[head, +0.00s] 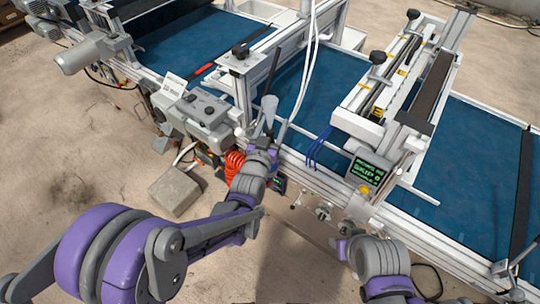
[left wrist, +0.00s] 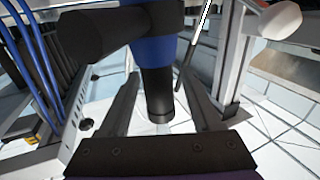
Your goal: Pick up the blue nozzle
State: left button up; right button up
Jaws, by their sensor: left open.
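The blue nozzle (left wrist: 155,50) has a blue body with a black lower end and a black side knob. In the left wrist view its black end stands between the two fingers of my left gripper (left wrist: 160,108). The fingers are open, with a gap on each side of it. In the head view my left gripper (head: 266,128) is at the near side of the machine, beside the conveyor, and I cannot make out the nozzle there. My right arm shows at the lower right of the head view, but its fingers cannot be made out.
A blue conveyor (head: 335,90) in a metal frame runs across the head view. A grey motor unit (head: 200,112) is left of my left gripper. A small display (head: 368,170) stands to the right. Red coiled hose (head: 233,163) hangs below. A grey block (head: 174,190) lies on the floor.

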pick_arm(q)
grip_shut()
dwell(0.3)
dwell(1.1)
